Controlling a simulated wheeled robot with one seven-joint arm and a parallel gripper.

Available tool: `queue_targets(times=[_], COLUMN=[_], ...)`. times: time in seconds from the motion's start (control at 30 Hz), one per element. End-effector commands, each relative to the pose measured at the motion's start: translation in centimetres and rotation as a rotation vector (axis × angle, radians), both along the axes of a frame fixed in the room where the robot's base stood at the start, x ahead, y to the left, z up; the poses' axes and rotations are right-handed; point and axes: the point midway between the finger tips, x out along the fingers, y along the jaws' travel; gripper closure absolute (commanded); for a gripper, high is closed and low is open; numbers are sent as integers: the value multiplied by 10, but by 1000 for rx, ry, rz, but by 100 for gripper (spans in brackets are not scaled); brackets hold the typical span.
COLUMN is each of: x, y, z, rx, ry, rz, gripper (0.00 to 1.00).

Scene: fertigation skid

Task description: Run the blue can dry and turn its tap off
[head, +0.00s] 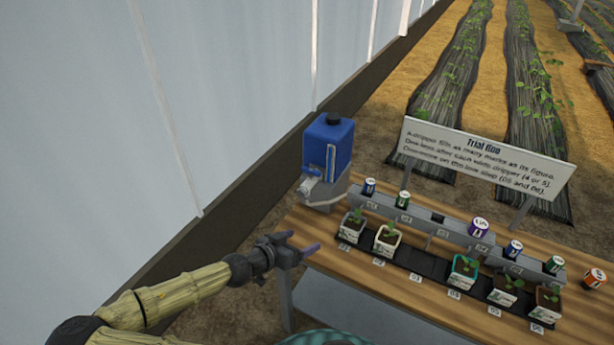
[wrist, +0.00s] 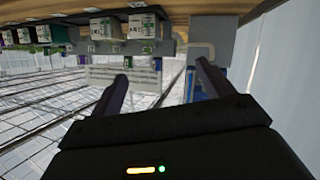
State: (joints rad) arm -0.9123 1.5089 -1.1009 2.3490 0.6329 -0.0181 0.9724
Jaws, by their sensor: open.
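The blue can (head: 328,145) has a black cap and a pale strip on its front. It stands on a grey stand (head: 327,197) at the table's far left end. Its pale tap (head: 310,187) sticks out low at the left front. The tap's setting and the water level are too small to tell. My gripper (head: 298,243) is open and empty, in front of and below the can, apart from it, near the table's left edge. In the wrist view my gripper (wrist: 162,72) shows both fingers spread; a blue patch (wrist: 207,82), perhaps the can, lies partly behind the right finger.
A grey stepped rail (head: 430,228) carries several coloured drippers. Potted seedlings (head: 388,238) stand below it on a black strip. An orange-and-white dripper (head: 595,278) lies at the right end of the wooden table (head: 350,268). A white sign (head: 485,158) stands behind. The wall (head: 230,90) is at left.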

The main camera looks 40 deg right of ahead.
Motion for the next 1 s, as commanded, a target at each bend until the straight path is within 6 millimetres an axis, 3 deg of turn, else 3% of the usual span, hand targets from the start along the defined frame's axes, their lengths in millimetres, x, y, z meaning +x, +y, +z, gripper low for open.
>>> queue_targets(times=[0.2,0.33,0.77,1.0], x=[49,64,68,74], y=[13,24,25,8], z=[50,67,71,72], rx=[-226,-282,-292,-293], ry=[-234,-318,-339,-337], rz=[156,217,231,227], gripper=[20,20,20,20])
